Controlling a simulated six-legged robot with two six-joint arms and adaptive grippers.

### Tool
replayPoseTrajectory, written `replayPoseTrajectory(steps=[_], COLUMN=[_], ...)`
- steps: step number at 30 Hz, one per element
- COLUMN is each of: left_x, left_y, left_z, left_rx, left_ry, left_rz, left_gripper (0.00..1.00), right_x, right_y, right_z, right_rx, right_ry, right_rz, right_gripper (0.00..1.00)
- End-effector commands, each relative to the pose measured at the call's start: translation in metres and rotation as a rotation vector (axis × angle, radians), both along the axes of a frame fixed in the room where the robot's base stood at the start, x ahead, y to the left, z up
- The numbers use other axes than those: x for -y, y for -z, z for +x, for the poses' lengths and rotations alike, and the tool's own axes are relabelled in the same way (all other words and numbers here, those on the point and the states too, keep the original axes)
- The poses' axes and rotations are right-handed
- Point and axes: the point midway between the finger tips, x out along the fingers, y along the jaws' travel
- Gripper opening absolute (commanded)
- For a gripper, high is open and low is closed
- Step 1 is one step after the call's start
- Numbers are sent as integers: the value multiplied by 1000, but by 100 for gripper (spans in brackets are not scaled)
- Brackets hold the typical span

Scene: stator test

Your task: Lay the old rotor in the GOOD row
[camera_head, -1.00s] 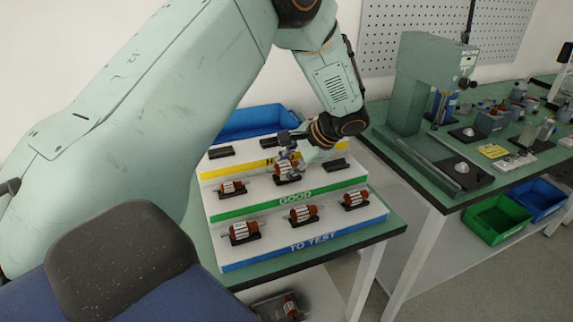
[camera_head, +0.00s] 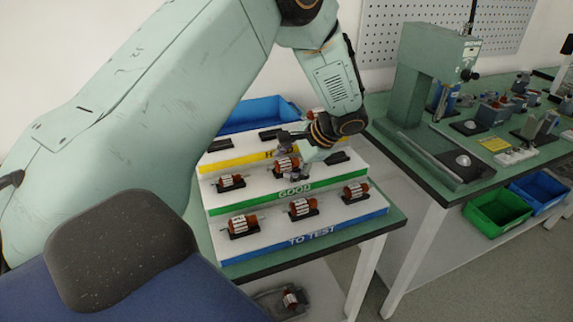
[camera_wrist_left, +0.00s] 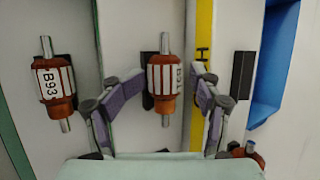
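The old rotor (camera_head: 287,163), copper and white-striped, lies at the middle place of the GOOD row (camera_head: 294,191), the green-edged middle step of the white rack. In the left wrist view the rotor (camera_wrist_left: 163,78) stands between the two fingers, its label partly hidden. My left gripper (camera_head: 293,161) is low over the row, with a finger on each side of the rotor. In the wrist view the left gripper (camera_wrist_left: 166,90) looks open, with a gap at the rotor's right side. Another rotor (camera_head: 228,183) lies at the left of the GOOD row. My right gripper is not in view.
Three rotors, one of them here (camera_head: 302,208), lie in the TO TEST row in front. An empty dark cradle (camera_head: 337,158) is right of the gripper. The yellow-edged back row has empty cradles (camera_head: 220,145). A blue bin (camera_head: 258,114) stands behind. A press (camera_head: 425,85) stands at right.

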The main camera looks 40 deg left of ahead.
Motion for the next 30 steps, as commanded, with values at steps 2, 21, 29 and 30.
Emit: replayPoseTrajectory(steps=[2, 21, 29, 30], left_x=[0, 42, 47, 47], left_y=[0, -58, -65, -65], left_z=[0, 9, 10, 10], left_rx=[-1, 2, 0, 0], left_ry=[0, 0, 0, 0], left_rz=[0, 2, 0, 0], left_gripper=[63, 63, 63, 63], right_x=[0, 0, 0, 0], right_y=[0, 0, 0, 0], right_z=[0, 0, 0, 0], right_rx=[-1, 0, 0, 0], right_ry=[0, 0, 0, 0], right_rz=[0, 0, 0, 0], right_gripper=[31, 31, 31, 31])
